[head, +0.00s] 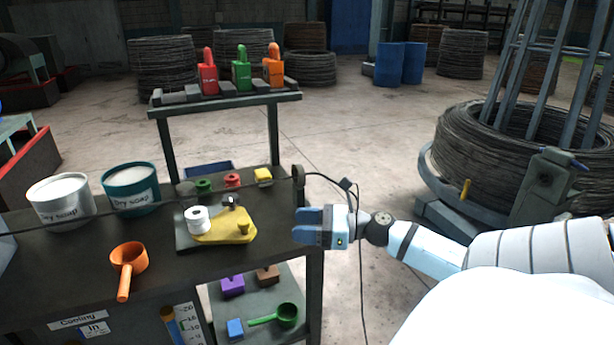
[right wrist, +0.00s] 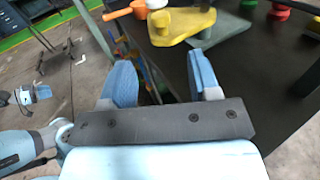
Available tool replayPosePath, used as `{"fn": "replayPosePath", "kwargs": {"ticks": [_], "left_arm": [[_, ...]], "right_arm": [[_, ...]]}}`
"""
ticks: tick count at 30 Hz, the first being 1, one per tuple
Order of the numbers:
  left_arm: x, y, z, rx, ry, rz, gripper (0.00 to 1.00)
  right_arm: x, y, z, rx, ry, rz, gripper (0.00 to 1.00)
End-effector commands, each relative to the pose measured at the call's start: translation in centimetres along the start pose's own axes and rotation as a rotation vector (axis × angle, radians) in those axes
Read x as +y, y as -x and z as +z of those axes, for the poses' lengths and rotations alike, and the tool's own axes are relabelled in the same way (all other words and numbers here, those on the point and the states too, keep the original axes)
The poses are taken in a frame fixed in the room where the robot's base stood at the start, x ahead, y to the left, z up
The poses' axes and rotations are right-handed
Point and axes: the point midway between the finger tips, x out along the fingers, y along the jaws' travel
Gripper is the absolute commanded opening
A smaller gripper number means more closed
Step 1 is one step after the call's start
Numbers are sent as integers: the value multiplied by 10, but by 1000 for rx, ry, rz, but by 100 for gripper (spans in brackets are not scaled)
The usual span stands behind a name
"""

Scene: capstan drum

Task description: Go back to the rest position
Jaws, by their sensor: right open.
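My right gripper (head: 308,226) is at the right edge of the dark bench (head: 75,245), with its blue fingers pointing left. In the right wrist view the fingers (right wrist: 165,85) are spread apart with nothing between them. A yellow plate (head: 222,236) with a white roller (head: 198,219) lies on the bench left of the gripper, apart from it. The yellow plate (right wrist: 180,26) also shows beyond the fingers in the right wrist view. My left gripper does not show in the head view; a blue and white gripper at the left of the right wrist view (right wrist: 32,94) appears to be it.
An orange scoop (head: 128,262) and two soap tubs, one white (head: 62,200) and one teal (head: 131,189), stand on the bench. A lower shelf holds a green scoop (head: 285,316). A wire coil stand (head: 480,160) is at the right. The floor between is mostly clear.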

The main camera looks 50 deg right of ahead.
Motion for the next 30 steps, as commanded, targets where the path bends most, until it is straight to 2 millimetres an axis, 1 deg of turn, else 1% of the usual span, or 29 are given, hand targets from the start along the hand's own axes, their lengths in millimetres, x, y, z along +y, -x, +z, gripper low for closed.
{"fn": "replayPosePath", "kwargs": {"ticks": [5,20,23,26,29,30], "left_arm": [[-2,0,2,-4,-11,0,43],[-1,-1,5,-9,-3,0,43],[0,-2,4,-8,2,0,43],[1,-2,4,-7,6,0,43],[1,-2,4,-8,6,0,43],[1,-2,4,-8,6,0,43]], "right_arm": [[0,7,0,1,1,1,56],[0,6,0,1,0,1,56],[2,5,-5,-11,-51,-12,56],[10,2,-28,-67,-303,-72,56],[29,-5,-73,-168,-790,-183,56],[41,-10,-97,-214,-1029,-238,56]]}}
